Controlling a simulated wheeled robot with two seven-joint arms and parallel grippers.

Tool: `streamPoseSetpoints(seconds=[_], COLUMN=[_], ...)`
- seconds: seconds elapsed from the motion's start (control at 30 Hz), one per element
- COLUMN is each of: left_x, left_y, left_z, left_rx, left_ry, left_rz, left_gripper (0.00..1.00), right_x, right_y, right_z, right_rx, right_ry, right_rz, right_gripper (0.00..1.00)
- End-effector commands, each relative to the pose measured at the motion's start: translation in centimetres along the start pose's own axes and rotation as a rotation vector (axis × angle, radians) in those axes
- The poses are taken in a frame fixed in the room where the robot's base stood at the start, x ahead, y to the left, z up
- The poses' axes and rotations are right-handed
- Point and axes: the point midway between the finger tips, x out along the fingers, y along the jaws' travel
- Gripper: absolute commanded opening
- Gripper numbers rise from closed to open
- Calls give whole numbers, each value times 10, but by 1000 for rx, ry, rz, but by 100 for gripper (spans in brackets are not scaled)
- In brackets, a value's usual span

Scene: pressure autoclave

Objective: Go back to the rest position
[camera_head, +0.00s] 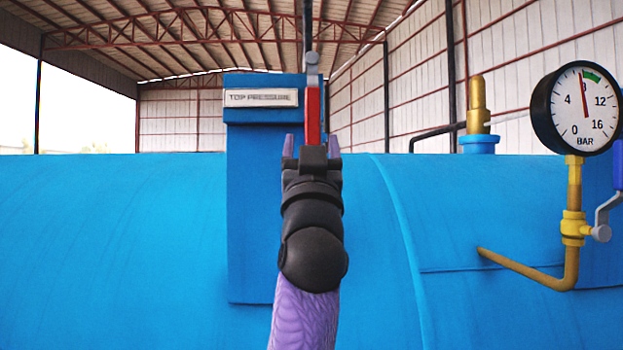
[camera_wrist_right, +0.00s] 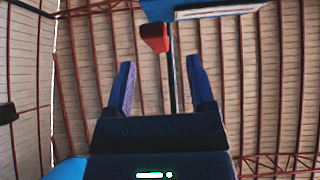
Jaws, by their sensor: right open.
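My right gripper (camera_head: 311,142) is raised in the middle of the head view, in front of the blue autoclave (camera_head: 120,240). Its two purple fingers stand apart and point up. In the right wrist view the gripper (camera_wrist_right: 160,75) is also open, with nothing between its fingers. A red lever (camera_head: 313,112) shows just above the gripper in the head view. In the right wrist view the red lever (camera_wrist_right: 155,38) is beyond the fingertips and looks apart from them. My left gripper is in neither view.
A blue box labelled TOP PRESSURE (camera_head: 261,97) stands behind the gripper. At the right are a pressure gauge (camera_head: 580,108), yellow pipework (camera_head: 573,225) and a brass valve (camera_head: 478,105). The space left of the box, above the tank, looks clear.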

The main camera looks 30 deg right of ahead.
Motion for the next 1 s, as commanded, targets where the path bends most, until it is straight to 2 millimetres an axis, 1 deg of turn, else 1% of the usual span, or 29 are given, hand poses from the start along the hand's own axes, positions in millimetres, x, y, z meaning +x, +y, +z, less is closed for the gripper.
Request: streamPoseSetpoints(seconds=[0.03,0.1,0.2,0.3,0.63,0.7,0.77,0.83,0.87,0.9,0.97,1.0], left_x=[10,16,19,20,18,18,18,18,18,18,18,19], left_y=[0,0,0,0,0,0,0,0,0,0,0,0], left_z=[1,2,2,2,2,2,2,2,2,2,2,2], left_rx=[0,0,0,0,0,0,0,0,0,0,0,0], left_ry=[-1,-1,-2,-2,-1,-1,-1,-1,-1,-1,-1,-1], left_rz=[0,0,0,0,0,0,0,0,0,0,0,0], left_gripper=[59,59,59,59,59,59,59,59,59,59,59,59], right_x=[-14,-26,-36,-39,-38,-40,-48,-71,-87,-113,-160,-194], right_y=[0,0,0,0,0,-1,-7,-20,-26,-34,-44,-47], right_z=[4,3,2,0,0,4,21,64,87,120,165,191], right_rx=[1,1,0,1,0,-2,-12,-31,-43,-56,-78,-91], right_ry=[1,1,1,0,0,-10,-58,-178,-249,-355,-523,-636], right_rz=[1,0,1,1,1,-5,-32,-100,-139,-195,-280,-334], right_gripper=[71,71,71,71,71,71,71,71,71,71,71,71])
